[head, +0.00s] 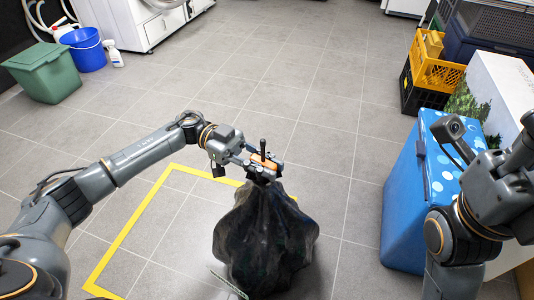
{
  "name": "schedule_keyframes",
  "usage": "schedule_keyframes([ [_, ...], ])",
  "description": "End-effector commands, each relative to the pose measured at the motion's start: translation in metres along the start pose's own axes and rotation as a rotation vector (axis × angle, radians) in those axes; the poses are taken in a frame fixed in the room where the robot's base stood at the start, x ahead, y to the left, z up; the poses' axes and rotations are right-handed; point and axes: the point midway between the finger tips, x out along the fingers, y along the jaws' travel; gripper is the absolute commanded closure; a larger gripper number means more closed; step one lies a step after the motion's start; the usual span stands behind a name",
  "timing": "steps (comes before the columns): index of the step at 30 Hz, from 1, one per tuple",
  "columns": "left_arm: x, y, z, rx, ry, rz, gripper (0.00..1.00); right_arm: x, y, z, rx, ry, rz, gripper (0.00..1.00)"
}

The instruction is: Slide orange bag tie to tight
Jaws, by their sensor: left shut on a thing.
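A black bag (265,240) stands on the tiled floor in the middle of the head view, gathered to a narrow neck at its top. The orange bag tie (263,161) is at the neck. My left gripper (256,166) reaches in from the left and is shut on the orange tie, with its fingers partly hiding it. A dark thin piece sticks up beside the tie. Whether the tie sits close around the neck cannot be told. My right arm is at the right edge, and its gripper's fingertips are not clearly visible.
Yellow tape (131,226) marks the floor around the bag. A blue box (408,205) stands at the right, with yellow and black crates (437,68) behind. A green bin (44,74) and blue bucket (84,50) stand far left. The floor behind the bag is clear.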

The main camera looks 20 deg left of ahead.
Motion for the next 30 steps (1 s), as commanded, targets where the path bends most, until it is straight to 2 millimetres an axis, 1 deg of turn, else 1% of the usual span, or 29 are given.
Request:
schedule_keyframes([
  [2,0.000,0.000,0.001,-0.001,-0.002,-0.001,1.00,-0.004,0.000,0.002,0.001,-0.013,0.005,0.60],
  [6,0.000,0.000,0.001,-0.001,-0.002,0.000,1.00,-0.005,0.000,0.002,0.001,-0.014,0.004,0.60],
  [7,0.000,0.000,0.001,-0.001,-0.002,0.000,0.79,-0.005,0.000,0.002,0.001,-0.013,0.003,0.60],
  [10,0.000,0.000,0.001,-0.001,-0.002,0.000,0.58,-0.004,0.000,0.002,0.000,-0.011,0.001,0.60],
  [18,-0.001,0.000,0.000,-0.001,-0.001,0.000,0.58,-0.003,0.000,0.001,-0.002,-0.007,-0.007,0.60],
  [22,-0.007,0.000,0.000,-0.001,-0.002,-0.001,0.58,-0.002,0.000,0.001,-0.002,-0.006,-0.006,0.60],
  [26,-0.028,-0.001,0.000,-0.001,-0.002,-0.004,0.58,-0.003,0.000,0.001,-0.001,-0.007,-0.004,0.60],
  [30,-0.059,-0.001,0.001,-0.001,-0.003,-0.004,0.58,-0.003,0.000,0.001,-0.001,-0.007,-0.003,0.60],
])
